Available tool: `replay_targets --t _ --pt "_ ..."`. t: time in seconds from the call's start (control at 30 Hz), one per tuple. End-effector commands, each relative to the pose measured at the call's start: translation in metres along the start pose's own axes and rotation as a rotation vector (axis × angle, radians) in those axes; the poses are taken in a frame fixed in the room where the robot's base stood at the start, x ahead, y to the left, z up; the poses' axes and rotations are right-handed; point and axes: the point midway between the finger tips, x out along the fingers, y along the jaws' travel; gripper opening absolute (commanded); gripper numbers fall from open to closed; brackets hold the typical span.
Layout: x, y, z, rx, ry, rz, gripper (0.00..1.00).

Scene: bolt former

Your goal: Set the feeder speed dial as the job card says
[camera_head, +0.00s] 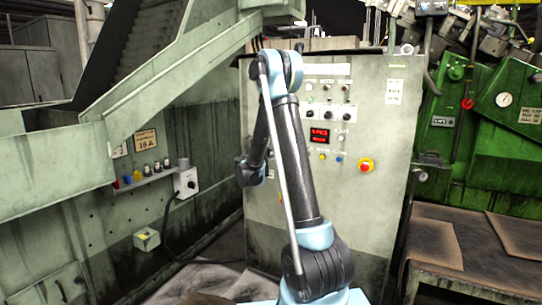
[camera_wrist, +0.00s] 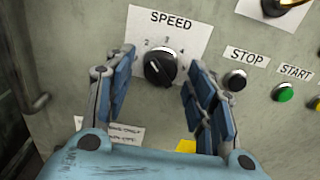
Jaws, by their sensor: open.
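In the wrist view a black round speed dial (camera_wrist: 160,67) sits on a white plate marked SPEED (camera_wrist: 176,24), with numerals around its top. I cannot tell which sign is the job card.
STOP (camera_wrist: 235,80) and START (camera_wrist: 284,92) buttons sit right of the dial. In the head view a control cabinet (camera_head: 380,130) stands behind my arm. A small box with a knob (camera_head: 186,182) and colored buttons is on the left wall. A green machine (camera_head: 500,150) stands right.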

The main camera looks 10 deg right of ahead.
Motion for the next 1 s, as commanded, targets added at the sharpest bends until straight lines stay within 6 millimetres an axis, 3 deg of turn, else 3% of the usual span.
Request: replay_targets --t 0.33,0.53,1.0 --pt "0.0036 -0.0001 0.0 0.0 0.0 0.0 0.51" --pt "0.0035 -0.0002 0.0 0.0 0.0 0.0 0.07" --pt "0.0038 -0.0012 0.0 0.068 0.0 -0.003 0.06"
